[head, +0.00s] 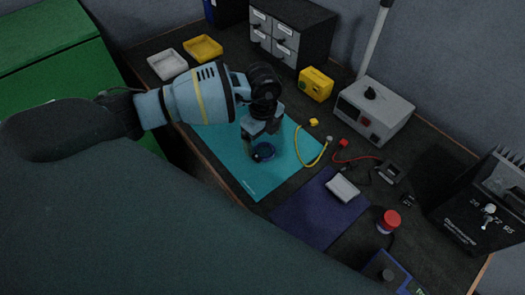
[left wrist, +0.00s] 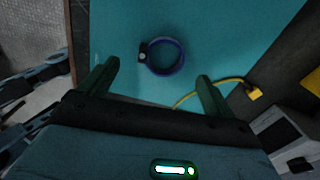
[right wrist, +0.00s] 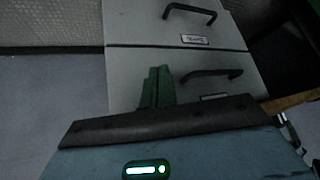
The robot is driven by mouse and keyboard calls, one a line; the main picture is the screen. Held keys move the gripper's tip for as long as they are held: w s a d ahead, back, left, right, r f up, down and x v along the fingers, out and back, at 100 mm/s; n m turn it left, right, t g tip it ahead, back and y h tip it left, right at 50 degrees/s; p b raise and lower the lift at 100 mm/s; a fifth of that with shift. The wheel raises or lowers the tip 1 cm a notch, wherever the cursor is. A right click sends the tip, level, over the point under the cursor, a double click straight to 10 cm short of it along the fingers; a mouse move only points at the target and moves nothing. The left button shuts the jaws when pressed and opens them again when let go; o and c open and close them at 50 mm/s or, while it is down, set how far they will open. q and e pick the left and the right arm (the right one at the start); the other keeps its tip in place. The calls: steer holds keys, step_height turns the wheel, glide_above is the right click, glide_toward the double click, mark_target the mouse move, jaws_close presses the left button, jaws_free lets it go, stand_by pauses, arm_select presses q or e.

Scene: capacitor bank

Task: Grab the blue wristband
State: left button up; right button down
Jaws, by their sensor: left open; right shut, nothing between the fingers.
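The blue wristband (head: 263,152) is a dark blue ring lying on the teal mat (head: 222,137). In the left wrist view the wristband (left wrist: 180,64) shows as a full ring with a small dark clasp on its left side. My left gripper (head: 256,146) is above the wristband and hides part of it in the head view. In the left wrist view my left gripper (left wrist: 158,78) has its green fingers wide apart, with the ring beyond and between them, not held. My right gripper (right wrist: 158,82) has its fingers together and empty, in front of grey drawers.
A yellow cord (head: 312,160) lies on the mat's right part. A purple mat (head: 310,218) with a white block (head: 342,187) is nearer. A grey power box (head: 374,110), a yellow box (head: 315,84) and a drawer cabinet (head: 290,30) stand behind. Yellow and white trays (head: 168,64) are at the left.

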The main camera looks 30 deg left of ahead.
mark_target(263, 154)
arm_select(q)
steer(key=shift+w+f, duration=0.1)
steer(key=shift+f, duration=2.45)
arm_select(e)
steer(key=shift+w+f, duration=0.1)
steer(key=shift+w, duration=0.3)
arm_select(q)
steer(key=c, duration=1.1)
steer(key=shift+o, duration=0.2)
arm_select(e)
steer(key=shift+s, duration=0.35)
arm_select(q)
steer(key=shift+r, duration=0.15)
